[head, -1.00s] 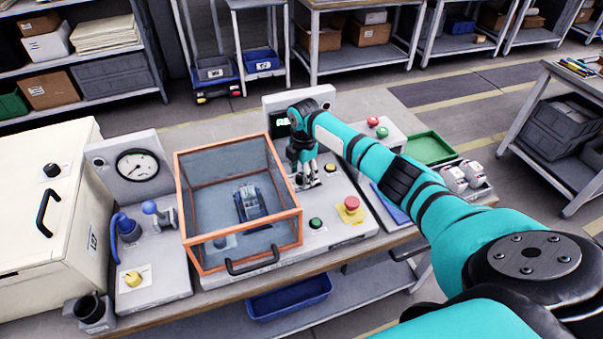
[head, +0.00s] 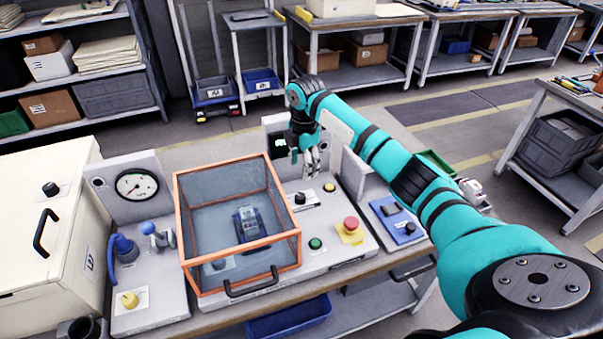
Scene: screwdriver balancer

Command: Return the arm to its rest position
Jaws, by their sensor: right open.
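My right arm (head: 440,205) is teal with black bands and reaches in from the lower right over the workbench. My right gripper (head: 311,168) hangs from its end, fingers pointing down and open, with nothing seen between them. It is above the control panel, to the right of the orange-framed clear box, and appears clear of the panel surface. My left gripper is out of view.
The clear box (head: 285,190) holds a blue-grey device (head: 249,222). Near it are a black knob (head: 299,198), a green button (head: 315,243) and a red button (head: 351,224). A gauge panel (head: 137,185) and a cream cabinet (head: 40,215) stand left. A green tray (head: 436,160) is partly hidden behind my arm.

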